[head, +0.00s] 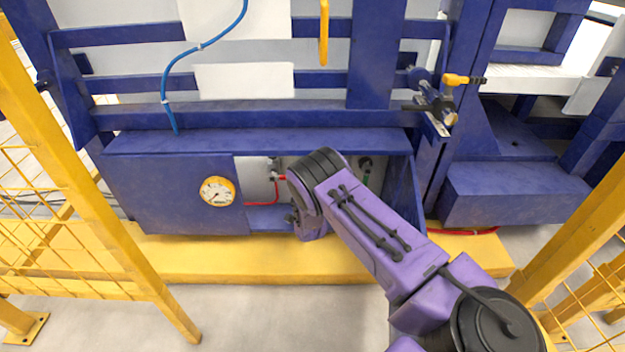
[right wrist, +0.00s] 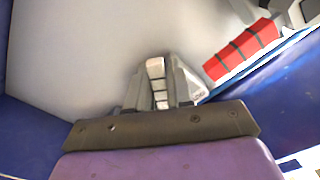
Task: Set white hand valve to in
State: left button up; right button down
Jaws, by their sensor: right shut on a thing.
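In the right wrist view my right gripper (right wrist: 160,85) is shut on a white ribbed handle (right wrist: 155,72), which looks like the white hand valve's. The handle stands between the two grey fingers in front of a pale panel. Its far end and the valve body behind it are hidden. In the head view my purple right arm reaches into the recess of the blue cabinet (head: 165,195). The wrist covers the gripper and the white handle there. My left gripper is not in view.
Blue recess walls surround the gripper. Yellow fence posts (head: 85,170) stand left and right.

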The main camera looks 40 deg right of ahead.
jog(key=shift+a+m, duration=0.25)
jog(key=shift+m, duration=0.15)
jog(key=c, duration=1.1)
grip_release()
jog(key=shift+s+a+r, duration=0.1)
jog(key=shift+s, duration=0.05)
jog(key=p+v, duration=0.4)
jog(key=v, duration=0.6)
